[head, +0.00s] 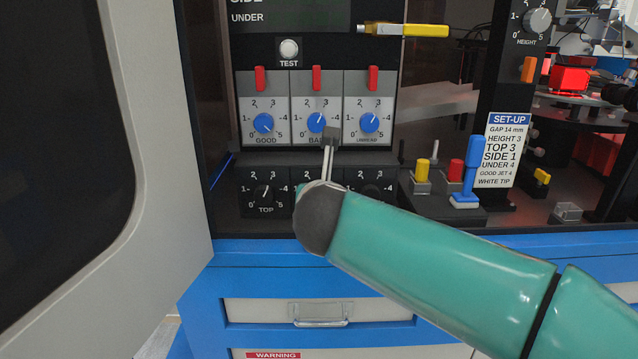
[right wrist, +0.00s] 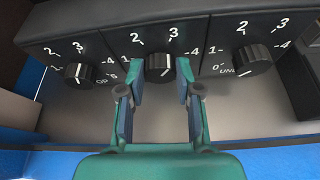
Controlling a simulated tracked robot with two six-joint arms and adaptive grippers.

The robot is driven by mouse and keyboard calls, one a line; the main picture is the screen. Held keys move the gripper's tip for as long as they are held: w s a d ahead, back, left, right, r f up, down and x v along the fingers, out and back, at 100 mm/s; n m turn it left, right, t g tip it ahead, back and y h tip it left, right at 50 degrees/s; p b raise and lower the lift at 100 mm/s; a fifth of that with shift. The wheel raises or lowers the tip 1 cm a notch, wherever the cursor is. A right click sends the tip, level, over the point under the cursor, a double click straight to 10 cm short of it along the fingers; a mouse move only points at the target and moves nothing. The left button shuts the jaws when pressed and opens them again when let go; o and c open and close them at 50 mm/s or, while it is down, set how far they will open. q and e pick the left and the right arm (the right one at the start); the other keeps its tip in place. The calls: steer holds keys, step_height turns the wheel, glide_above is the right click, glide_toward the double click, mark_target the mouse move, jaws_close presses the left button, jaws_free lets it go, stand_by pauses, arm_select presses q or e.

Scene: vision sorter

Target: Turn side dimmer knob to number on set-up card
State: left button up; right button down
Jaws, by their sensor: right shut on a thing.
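The set-up card (head: 508,150) stands at the right in the head view and reads SIDE 1, TOP 3 and UNDER 4. The middle black dimmer knob (right wrist: 160,65) sits between the TOP knob (right wrist: 78,73) and the UNDER knob (right wrist: 250,61) in the right wrist view. My right gripper (right wrist: 160,76) is shut on this middle knob, one finger on each side. The knob's pointer direction is hard to tell, and its name is hidden. In the head view my right arm hides the gripper and most of this knob. My left gripper is not in view.
Above the dimmers is a panel with blue knobs (head: 263,123) and red switches (head: 317,78). Yellow and red buttons and a blue lever (head: 472,165) stand to the right. An open grey door (head: 165,130) is at the left.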

steer(key=shift+f, duration=0.1)
stand_by(0.4)
steer(key=c, duration=0.8)
jaws_free()
steer(key=shift+s+r, duration=0.35)
steer(key=shift+s, duration=0.15)
steer(key=v, duration=1)
steer(key=shift+s+r, duration=0.1)
steer(key=shift+s, duration=0.3)
